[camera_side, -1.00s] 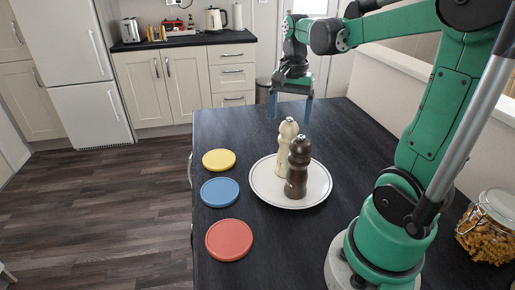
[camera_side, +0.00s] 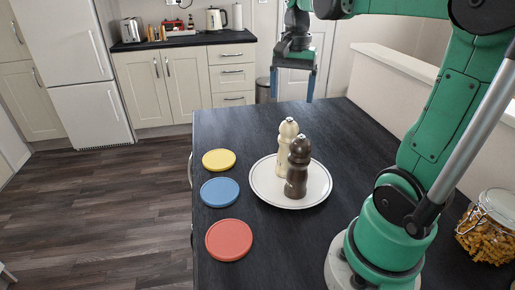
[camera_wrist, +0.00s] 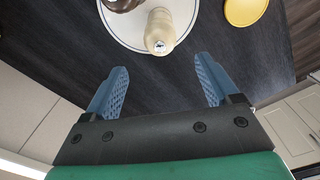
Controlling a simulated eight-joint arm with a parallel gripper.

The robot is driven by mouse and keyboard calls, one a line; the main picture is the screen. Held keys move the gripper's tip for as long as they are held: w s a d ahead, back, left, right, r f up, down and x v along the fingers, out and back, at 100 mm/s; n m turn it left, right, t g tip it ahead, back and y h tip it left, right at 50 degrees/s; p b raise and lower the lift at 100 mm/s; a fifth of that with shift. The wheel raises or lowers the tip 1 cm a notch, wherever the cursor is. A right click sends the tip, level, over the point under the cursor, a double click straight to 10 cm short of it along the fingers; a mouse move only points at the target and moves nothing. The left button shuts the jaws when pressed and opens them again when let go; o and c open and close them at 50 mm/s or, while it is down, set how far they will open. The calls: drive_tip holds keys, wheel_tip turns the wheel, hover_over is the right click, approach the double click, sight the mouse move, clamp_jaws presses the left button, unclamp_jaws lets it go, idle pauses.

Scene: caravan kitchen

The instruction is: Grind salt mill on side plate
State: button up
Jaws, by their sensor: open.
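A white side plate (camera_side: 263,188) lies on the dark table. On it stand two upright mills: a cream one (camera_side: 283,150) at the back and a dark brown one (camera_side: 297,172) in front. Which of them holds salt, I cannot tell. My gripper (camera_side: 292,99) hangs in the air behind and above the plate, open and empty, with its blue fingers apart. In the wrist view, the cream mill (camera_wrist: 160,32) is beyond the fingertips (camera_wrist: 162,72), between them and untouched. The dark mill (camera_wrist: 122,4) is partly cut off at the top edge there.
Yellow (camera_side: 219,159), blue (camera_side: 220,191) and red (camera_side: 229,239) discs lie along the table's left edge. A glass jar of pasta (camera_side: 487,228) stands at the right beside my base. The table (camera_side: 232,130) behind the plate is clear.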

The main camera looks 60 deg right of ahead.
sight(290, 118)
drive_tip(key=n, duration=0.6)
drive_tip(key=shift+f+n, duration=0.35)
drive_tip(key=shift+n, duration=0.05)
drive_tip(key=n, duration=0.6)
drive_tip(key=shift+f+n, duration=0.3)
drive_tip(key=n, duration=0.6)
drive_tip(key=shift+f, duration=0.25)
drive_tip(key=n, duration=0.5)
drive_tip(key=shift+f, duration=0.25)
drive_tip(key=shift+f+n, duration=0.3)
drive_tip(key=shift+f, duration=2.7)
drive_tip(key=c, duration=1.1)
